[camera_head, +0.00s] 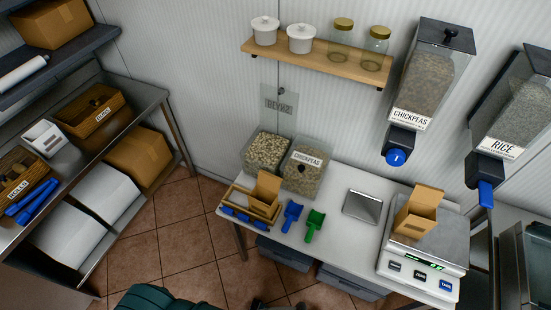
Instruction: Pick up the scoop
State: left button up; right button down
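Two scoops lie side by side near the front edge of the white table. The blue scoop (291,215) is on the left and the green scoop (314,225) is on the right, with a small gap between them. Both lie on the tabletop with their handles toward the front. Nothing is touching them from above. Neither of my grippers can be made out in the head view.
A wooden tray (231,201) with a small open carton stands left of the scoops. Behind are clear bins, one labelled chickpeas (304,174). A metal plate (362,206) and a scale (410,276) bearing an open carton (418,211) stand right. Dispensers hang above.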

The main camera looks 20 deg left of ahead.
aim_at(294, 211)
jog(key=k+l+z, duration=0.75)
jog(key=l, duration=0.35)
jog(key=k, duration=0.05)
